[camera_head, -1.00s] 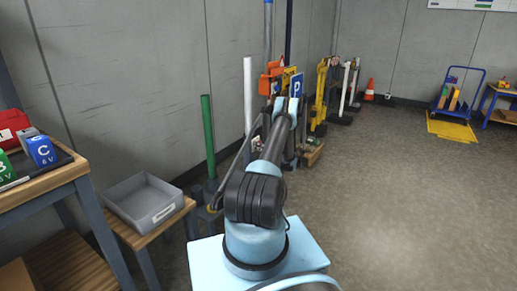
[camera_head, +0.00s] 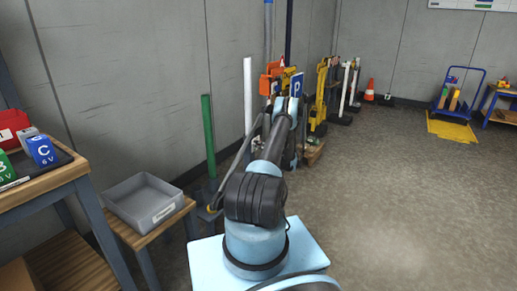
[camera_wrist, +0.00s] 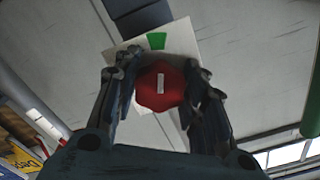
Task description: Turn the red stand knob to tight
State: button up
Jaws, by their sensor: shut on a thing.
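The red knob (camera_wrist: 154,98) shows in the middle of the wrist view, with a white bar mark on its face. The bar is nearly upright in the picture and lines up roughly with a green patch (camera_wrist: 157,41) on the pale plate (camera_wrist: 183,40) behind. My gripper (camera_wrist: 161,76) is shut on the knob, one finger on each side. In the head view my arm reaches away toward the posts and signs by the wall. My own arm hides the knob and the gripper's fingertips there.
A green post (camera_head: 208,135) and a white post (camera_head: 248,95) stand left of my arm. A blue P sign (camera_head: 296,85) and yellow stands (camera_head: 321,95) are beyond it. A grey bin (camera_head: 145,200) sits on a low table at left.

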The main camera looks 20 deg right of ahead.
jog(key=shift+d, duration=0.2)
jog(key=o, duration=0.9)
jog(key=shift+f, duration=0.1)
jog(key=shift+o, duration=0.8)
jog(key=shift+a, duration=0.1)
jog(key=shift+s, duration=0.1)
jog(key=v, duration=1.1)
jog(key=shift+s+d, duration=0.2)
jog(key=shift+d, duration=0.15)
